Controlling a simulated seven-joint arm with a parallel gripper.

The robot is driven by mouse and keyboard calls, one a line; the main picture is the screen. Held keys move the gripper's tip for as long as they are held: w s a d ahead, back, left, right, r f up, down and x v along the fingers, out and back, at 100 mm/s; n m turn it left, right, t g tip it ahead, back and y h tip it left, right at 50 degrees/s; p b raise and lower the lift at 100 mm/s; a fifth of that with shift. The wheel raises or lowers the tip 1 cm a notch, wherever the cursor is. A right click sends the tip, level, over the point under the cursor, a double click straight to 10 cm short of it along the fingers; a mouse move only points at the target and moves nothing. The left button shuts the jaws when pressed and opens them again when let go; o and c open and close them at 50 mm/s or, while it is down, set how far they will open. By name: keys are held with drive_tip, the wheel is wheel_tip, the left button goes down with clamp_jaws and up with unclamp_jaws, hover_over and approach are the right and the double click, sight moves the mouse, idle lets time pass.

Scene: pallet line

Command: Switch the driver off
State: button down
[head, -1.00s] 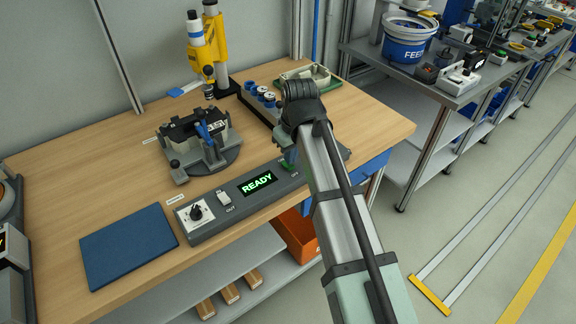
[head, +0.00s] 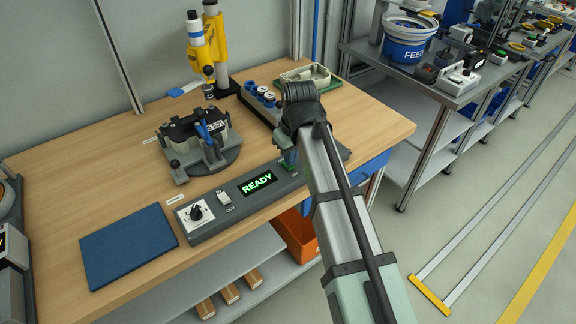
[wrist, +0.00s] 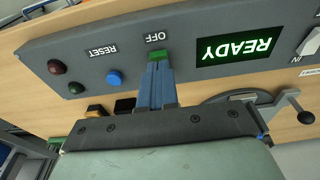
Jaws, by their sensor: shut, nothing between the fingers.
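The driver's control panel (head: 220,216) is a long grey box along the front edge of the bench. Its screen (head: 257,183) glows green with READY, and it shows upside down in the wrist view (wrist: 234,49). In the head view my arm hides part of the panel's right end.
The wrist view shows a blue button (wrist: 114,77) by the RESET label and two dark round lamps (wrist: 56,67). A white switch (head: 225,199) and a knob (head: 196,213) are on the panel's left. A clamp fixture (head: 203,150) stands behind; a blue mat (head: 128,245) lies left.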

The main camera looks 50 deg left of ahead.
drive_tip(key=shift+f, duration=0.55)
idle(0.4)
drive_tip(key=shift+r, duration=3.5)
